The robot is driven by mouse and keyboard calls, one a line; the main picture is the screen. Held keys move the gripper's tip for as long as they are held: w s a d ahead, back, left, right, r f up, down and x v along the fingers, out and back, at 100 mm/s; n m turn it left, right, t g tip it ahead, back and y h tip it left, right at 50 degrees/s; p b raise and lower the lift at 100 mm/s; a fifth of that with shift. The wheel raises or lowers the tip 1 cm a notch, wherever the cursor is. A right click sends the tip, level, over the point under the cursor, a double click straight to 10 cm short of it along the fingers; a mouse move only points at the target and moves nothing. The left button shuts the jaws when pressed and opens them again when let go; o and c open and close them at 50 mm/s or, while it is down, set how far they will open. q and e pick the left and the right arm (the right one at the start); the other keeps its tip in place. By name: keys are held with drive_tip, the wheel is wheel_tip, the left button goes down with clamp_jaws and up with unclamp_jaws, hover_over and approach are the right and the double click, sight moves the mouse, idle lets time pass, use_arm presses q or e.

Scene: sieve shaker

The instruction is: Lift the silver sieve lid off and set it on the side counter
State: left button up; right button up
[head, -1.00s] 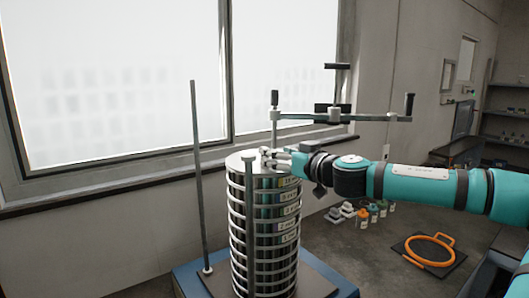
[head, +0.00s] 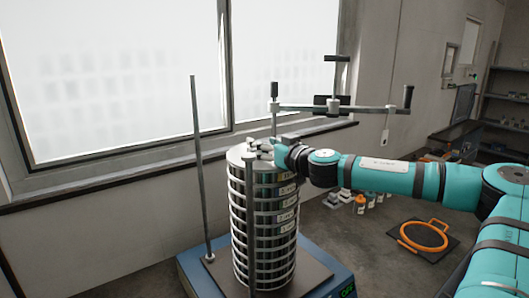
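The silver sieve lid (head: 238,158) is a flat disc on top of the tall sieve stack (head: 264,235), and it looks level and seated there. My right gripper (head: 260,149), at the end of the teal arm from the right, is over the lid near its middle. Its fingers are small and overlap the lid's top, so I cannot tell whether they are closed on a knob or handle. My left gripper is not in view. No surface is clearly recognisable as the side counter.
The stack stands on a blue shaker base (head: 333,286) between upright rods, with a tall rod (head: 198,170) at left. A clamp bar (head: 360,109) with a black handle extends above my arm. An orange ring (head: 424,236) lies on a dark mat at right. Small bottles stand behind my arm.

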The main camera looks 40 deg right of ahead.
drive_tip(key=shift+w, duration=0.2)
drive_tip(key=shift+c, duration=0.2)
clamp_jaws()
